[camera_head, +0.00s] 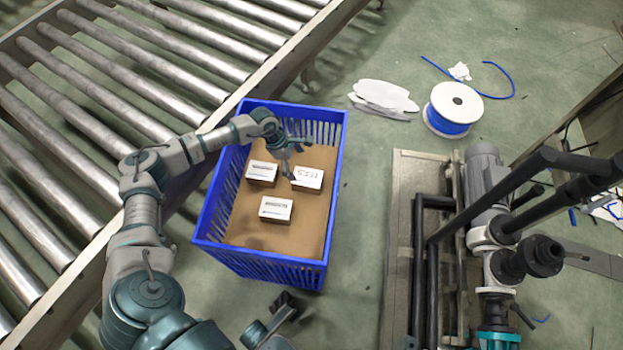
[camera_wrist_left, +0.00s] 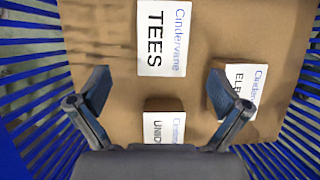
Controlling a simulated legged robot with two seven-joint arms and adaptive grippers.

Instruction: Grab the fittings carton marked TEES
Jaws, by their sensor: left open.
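The TEES carton (camera_head: 307,179) is a small box with a white label, lying at the right of three in the blue crate. In the left wrist view its label (camera_wrist_left: 163,38) reads TEES, beyond my fingertips. My left gripper (camera_head: 296,162) is open and empty above the cartons; its spread fingers also show in the left wrist view (camera_wrist_left: 160,92). A carton marked ELB (camera_wrist_left: 243,85) lies at the right there, partly behind a finger. A carton marked UNIO (camera_wrist_left: 164,126) is partly hidden by my gripper. My right gripper (camera_head: 284,308) shows partly at the bottom; its jaw state is unclear.
The blue crate (camera_head: 210,215) has slatted walls around the cartons and a brown floor. A roller conveyor (camera_head: 120,75) runs along its left. A blue-and-white spool (camera_head: 455,107) and crumpled white sheets (camera_head: 383,97) lie beyond. A pump with black pipes (camera_head: 485,200) stands right.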

